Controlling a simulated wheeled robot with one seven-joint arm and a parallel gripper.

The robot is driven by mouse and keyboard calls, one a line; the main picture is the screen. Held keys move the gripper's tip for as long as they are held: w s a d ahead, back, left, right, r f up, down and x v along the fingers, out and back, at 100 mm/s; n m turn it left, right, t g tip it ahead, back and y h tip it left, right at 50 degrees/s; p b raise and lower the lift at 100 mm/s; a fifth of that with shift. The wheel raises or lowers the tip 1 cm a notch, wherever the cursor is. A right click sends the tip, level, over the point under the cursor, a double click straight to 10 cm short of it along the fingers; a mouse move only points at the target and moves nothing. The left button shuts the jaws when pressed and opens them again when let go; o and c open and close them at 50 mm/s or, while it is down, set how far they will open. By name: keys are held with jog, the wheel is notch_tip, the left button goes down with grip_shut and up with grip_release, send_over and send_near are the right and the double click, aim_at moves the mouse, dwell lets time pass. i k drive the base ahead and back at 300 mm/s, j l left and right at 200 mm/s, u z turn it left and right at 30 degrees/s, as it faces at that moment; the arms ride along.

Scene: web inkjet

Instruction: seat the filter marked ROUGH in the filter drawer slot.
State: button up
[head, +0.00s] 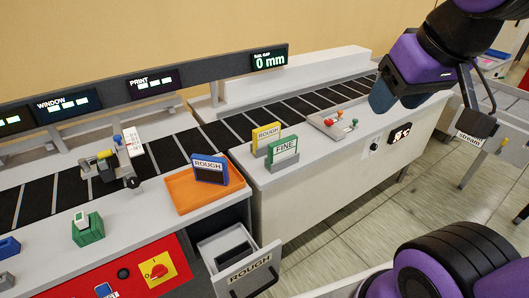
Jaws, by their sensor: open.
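A blue filter marked ROUGH (209,169) stands in an orange tray (185,203) on the counter. A yellow filter marked ROUGH (266,136) stands on the grey cabinet top to its right. A green filter marked FINE (284,151) stands just in front of the yellow one and partly covers it. The filter drawer (248,270), labelled ROUGH, is pulled out below the tray, with a dark recess inside; no filter shows in it. My gripper (398,98) is open at the upper right, over the cabinet's right end, apart from all the filters.
A slatted conveyor (232,128) runs behind the counters. A small panel with coloured knobs (338,122) sits on the cabinet top. A green block (87,229) and a sensor bracket (110,165) stand left of the tray. The tiled floor right of the drawer is clear.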

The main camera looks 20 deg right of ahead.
aim_at(237, 267)
jog(key=l+u, duration=0.2)
jog(key=l, duration=0.65)
jog(key=k+l+u, duration=0.15)
jog(key=l, duration=0.7)
jog(key=i+l+u, duration=0.25)
jog(key=l, duration=0.3)
jog(key=i+l+u, duration=0.1)
jog(key=i+l, duration=0.15)
jog(key=i+l+u, duration=0.1)
jog(key=i, duration=0.25)
jog(key=i+l+u, duration=0.1)
jog(key=i+l, duration=0.2)
jog(key=i, duration=0.1)
